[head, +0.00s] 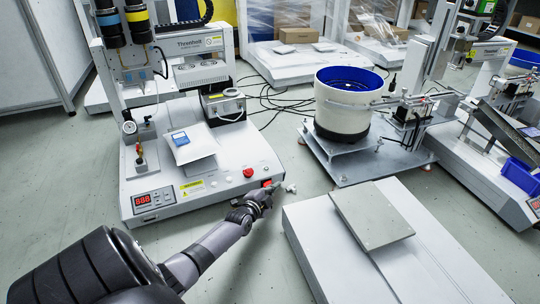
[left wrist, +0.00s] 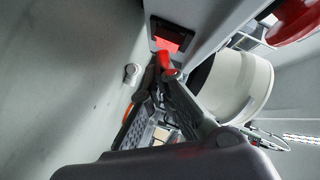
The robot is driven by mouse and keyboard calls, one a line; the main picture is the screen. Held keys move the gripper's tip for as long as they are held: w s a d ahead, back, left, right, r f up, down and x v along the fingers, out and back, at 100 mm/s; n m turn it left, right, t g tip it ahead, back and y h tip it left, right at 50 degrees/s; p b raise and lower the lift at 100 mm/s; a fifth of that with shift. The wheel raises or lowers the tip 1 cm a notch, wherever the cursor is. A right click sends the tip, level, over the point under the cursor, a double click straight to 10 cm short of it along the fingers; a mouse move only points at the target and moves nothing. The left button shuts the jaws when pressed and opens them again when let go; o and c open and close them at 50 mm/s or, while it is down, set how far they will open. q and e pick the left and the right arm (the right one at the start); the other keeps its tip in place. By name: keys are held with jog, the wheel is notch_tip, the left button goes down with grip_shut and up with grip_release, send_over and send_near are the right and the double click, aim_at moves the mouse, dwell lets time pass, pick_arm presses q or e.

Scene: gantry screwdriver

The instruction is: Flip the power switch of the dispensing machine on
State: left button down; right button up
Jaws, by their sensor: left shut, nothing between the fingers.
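The dispensing machine (head: 165,205) stands at the left in the head view, with a lit red number display (head: 142,199) on its front. Its red power switch (head: 267,183) is at the right end of the front face. In the left wrist view the switch (left wrist: 172,36) is a red rocker in a dark frame; I cannot tell which way it is tipped. My left gripper (head: 270,188) is shut and empty, its tips close to the switch. The gripper (left wrist: 165,66) shows just below the switch in the wrist view; contact is unclear. My right gripper is out of view.
A red knob (head: 248,172) sits on the machine's top near the switch. A white bowl feeder (head: 342,108) stands behind to the right. A white platform with a grey plate (head: 372,216) lies right of my gripper. Bare floor is in front of the machine.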

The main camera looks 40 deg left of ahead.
pick_arm(q)
jog(key=shift+s+d+r+p, duration=0.1)
jog(key=shift+s+d+p, duration=0.15)
jog(key=shift+d+p, duration=0.2)
jog(key=shift+s+d, duration=0.1)
jog(key=shift+d, duration=0.1)
jog(key=d+p, duration=0.1)
jog(key=s+p, duration=0.1)
jog(key=shift+d+r+p, duration=0.1)
jog(key=shift+d+p, duration=0.2)
jog(key=shift+d, duration=0.1)
jog(key=shift+s+d+p, duration=0.3)
jog(key=shift+d+p, duration=0.15)
jog(key=shift+d, duration=0.05)
jog(key=shift+s+d+p, duration=0.3)
jog(key=shift+d+p, duration=0.1)
jog(key=shift+d, duration=0.1)
jog(key=shift+s+d+f, duration=0.15)
jog(key=shift+d+f, duration=0.05)
jog(key=shift+d, duration=0.05)
